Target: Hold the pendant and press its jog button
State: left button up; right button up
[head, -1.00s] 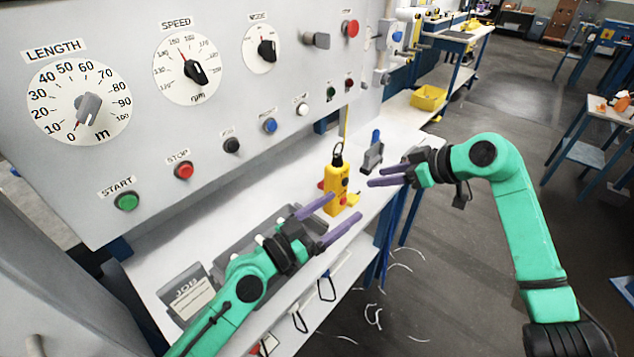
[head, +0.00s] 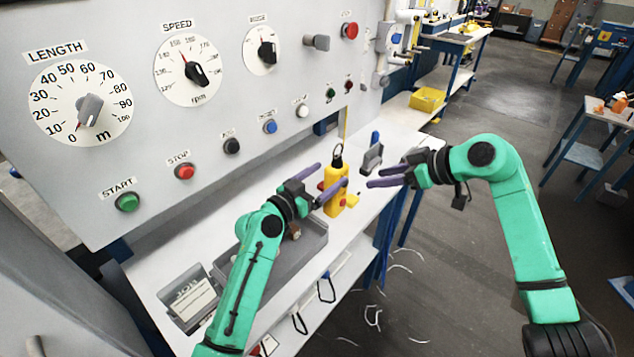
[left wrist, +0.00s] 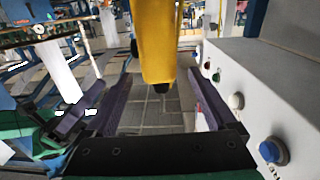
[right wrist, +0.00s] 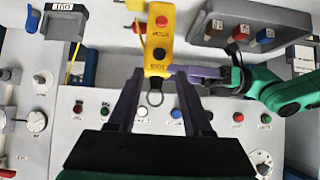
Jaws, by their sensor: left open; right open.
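The yellow pendant (head: 335,180) stands upright on the bench with a ring on top. In the right wrist view the pendant (right wrist: 158,38) shows a red button (right wrist: 162,20) and a black button (right wrist: 159,53), with small lettering by the black one that I cannot read surely. My left gripper (head: 333,173) is open, its fingers either side of the pendant's upper body; the left wrist view shows the pendant (left wrist: 157,45) between them, apart from both. My right gripper (head: 368,177) is open and empty, to the right of the pendant, pointing at it.
A grey tray (head: 312,248) and a job card holder (head: 188,298) lie on the bench near my left arm. The control panel (head: 215,130) walls the back. Open floor lies right of the bench.

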aim_at(337, 168)
pick_arm(q)
jog(key=x, duration=0.4)
jog(key=shift+w+d+f, duration=0.1)
jog(key=shift+w+d, duration=0.15)
